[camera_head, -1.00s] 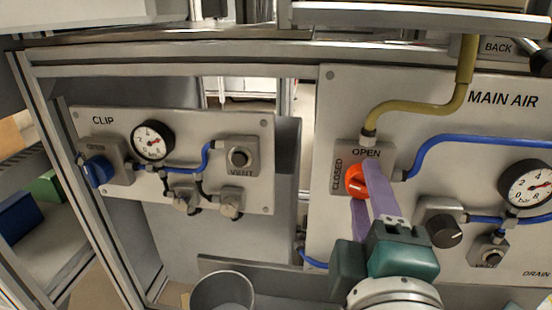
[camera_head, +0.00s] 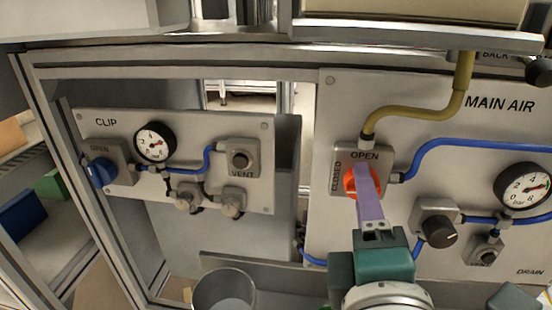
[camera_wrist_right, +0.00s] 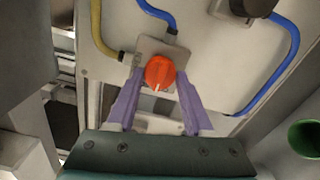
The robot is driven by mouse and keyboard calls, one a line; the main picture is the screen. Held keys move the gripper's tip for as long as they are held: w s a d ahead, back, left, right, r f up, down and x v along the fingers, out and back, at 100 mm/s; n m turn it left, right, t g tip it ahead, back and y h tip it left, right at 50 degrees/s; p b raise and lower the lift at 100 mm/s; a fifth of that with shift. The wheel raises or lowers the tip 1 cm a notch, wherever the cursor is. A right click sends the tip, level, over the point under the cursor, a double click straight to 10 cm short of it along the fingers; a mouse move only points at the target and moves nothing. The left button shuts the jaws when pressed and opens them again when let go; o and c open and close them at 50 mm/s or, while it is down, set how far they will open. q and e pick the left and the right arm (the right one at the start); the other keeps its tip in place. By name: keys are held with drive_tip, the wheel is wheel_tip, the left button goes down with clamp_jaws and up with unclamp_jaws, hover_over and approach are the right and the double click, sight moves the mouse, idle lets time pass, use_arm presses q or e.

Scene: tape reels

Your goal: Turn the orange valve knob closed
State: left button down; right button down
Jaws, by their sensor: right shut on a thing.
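The orange valve knob (camera_head: 350,183) sits on a grey plate (camera_head: 341,153) marked OPEN above it and CLOSED on its left. My right gripper (camera_head: 364,184) reaches up to it from below, and one purple finger covers part of the knob. In the right wrist view the knob (camera_wrist_right: 160,71) lies between the two purple fingertips of the gripper (camera_wrist_right: 160,78), which is shut on it. A pale mark on the knob points down in that view, away from the blue hose, which seems to be the CLOSED side. My left gripper is not in view.
A yellow hose (camera_head: 461,88) and a blue hose (camera_head: 470,140) join the knob's plate. A black knob (camera_head: 438,235) and a pressure gauge (camera_head: 522,186) are at the right. The CLIP panel (camera_head: 222,125) with a blue knob (camera_head: 100,172) is at the left. A grey bin (camera_head: 222,291) stands below.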

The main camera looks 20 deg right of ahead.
drive_tip(key=shift+c, duration=1.5)
unclamp_jaws()
drive_tip(key=shift+a, duration=0.1)
drive_tip(key=v, duration=1)
